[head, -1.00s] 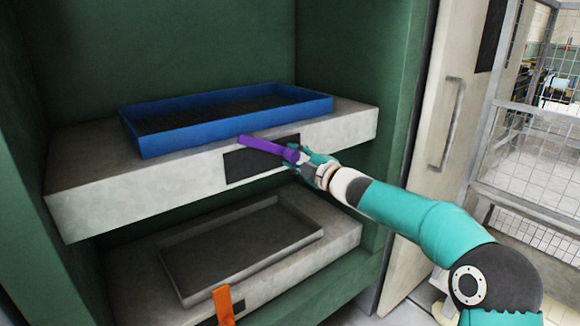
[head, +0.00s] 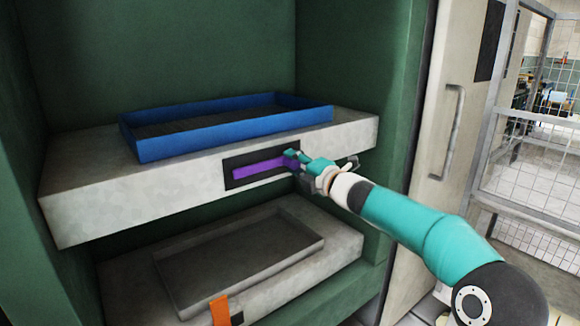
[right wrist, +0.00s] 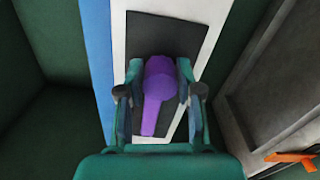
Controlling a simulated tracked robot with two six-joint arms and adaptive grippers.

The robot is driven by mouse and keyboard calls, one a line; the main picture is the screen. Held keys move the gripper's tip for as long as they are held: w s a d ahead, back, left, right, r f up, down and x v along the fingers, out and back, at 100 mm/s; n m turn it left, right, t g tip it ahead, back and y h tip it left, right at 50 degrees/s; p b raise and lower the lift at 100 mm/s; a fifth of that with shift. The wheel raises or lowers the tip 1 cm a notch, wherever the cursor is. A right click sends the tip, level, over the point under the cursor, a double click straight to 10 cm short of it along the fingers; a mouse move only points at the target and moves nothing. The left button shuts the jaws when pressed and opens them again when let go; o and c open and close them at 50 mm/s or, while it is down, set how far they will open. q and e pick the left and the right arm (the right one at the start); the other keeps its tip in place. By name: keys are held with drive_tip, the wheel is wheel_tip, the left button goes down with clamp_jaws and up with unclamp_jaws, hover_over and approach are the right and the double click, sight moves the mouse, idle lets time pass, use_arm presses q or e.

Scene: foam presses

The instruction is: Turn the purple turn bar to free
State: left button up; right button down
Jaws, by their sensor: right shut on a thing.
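The purple turn bar (head: 262,168) sits on a dark plate (head: 230,182) on the front face of the upper slab. In the head view it lies nearly level, tilted slightly up toward its right end. My right gripper (head: 296,160) is shut on the bar's right end, its hub. In the right wrist view the bar (right wrist: 152,110) runs between the two fingers of my right gripper (right wrist: 158,85), with the dark plate (right wrist: 165,35) behind it. My left gripper is not in view.
A blue tray (head: 235,125) rests on the upper slab (head: 130,205). A grey tray (head: 240,255) lies on the lower slab, with an orange bar (head: 220,310) at its front. Green walls enclose the slabs. A door with a handle (head: 449,130) and a mesh fence (head: 540,140) stand to the right.

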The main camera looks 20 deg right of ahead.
drive_tip(key=shift+a+f, duration=0.2)
drive_tip(key=shift+f, duration=0.25)
drive_tip(key=c, duration=0.8)
unclamp_jaws()
drive_tip(key=shift+r, duration=0.1)
drive_tip(key=shift+o, duration=0.2)
drive_tip(key=shift+d+r, duration=0.1)
drive_tip(key=shift+r, duration=0.1)
drive_tip(key=shift+s+d, duration=0.1)
drive_tip(key=shift+s, duration=0.05)
drive_tip(key=shift+s+d, duration=0.15)
drive_tip(key=shift+s, duration=0.1)
drive_tip(key=v, duration=1.1)
drive_tip(key=shift+s, duration=0.1)
